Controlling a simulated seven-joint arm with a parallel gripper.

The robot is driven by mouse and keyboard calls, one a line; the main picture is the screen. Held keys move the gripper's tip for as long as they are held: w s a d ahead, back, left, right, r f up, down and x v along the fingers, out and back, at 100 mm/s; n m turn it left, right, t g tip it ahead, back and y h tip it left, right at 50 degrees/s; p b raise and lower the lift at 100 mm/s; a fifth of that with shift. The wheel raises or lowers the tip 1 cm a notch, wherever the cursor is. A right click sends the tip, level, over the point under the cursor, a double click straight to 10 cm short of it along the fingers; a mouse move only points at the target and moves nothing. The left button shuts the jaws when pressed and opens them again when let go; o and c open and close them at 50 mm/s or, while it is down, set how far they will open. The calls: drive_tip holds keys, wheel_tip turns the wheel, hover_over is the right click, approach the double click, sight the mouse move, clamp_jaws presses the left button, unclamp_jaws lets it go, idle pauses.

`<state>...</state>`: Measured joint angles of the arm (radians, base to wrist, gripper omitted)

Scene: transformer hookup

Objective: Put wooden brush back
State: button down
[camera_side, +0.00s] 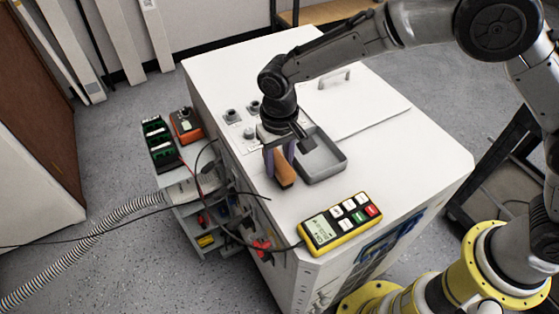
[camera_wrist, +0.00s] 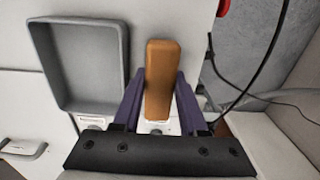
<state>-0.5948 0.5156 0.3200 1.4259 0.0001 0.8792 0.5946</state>
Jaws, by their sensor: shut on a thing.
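The wooden brush (camera_side: 284,172) shows as an orange-brown block near the left edge of the white cabinet top. My gripper (camera_side: 279,162) is shut on it, with one purple finger on each side. In the wrist view the brush (camera_wrist: 160,85) stands lengthwise between the purple fingers of my gripper (camera_wrist: 159,95). The gray tray (camera_side: 327,174) is just to the right of the brush in the side view. In the wrist view the tray (camera_wrist: 121,60) is to the left and looks empty. Whether the brush touches the cabinet top is unclear.
A yellow meter (camera_side: 340,222) lies at the cabinet's front corner. A lid with a handle (camera_side: 352,103) is behind the tray. Bushings (camera_side: 232,116) stand behind my gripper. Black cables (camera_wrist: 268,60) run past the cabinet's edge. Bare white top (camera_side: 420,160) lies to the right.

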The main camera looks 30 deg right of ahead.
sight(279, 161)
drive_tip(key=shift+f, duration=0.15)
drive_tip(key=shift+c, duration=2.2)
unclamp_jaws()
wheel_tip(279, 161, up, 12)
drive_tip(key=shift+r, duration=0.2)
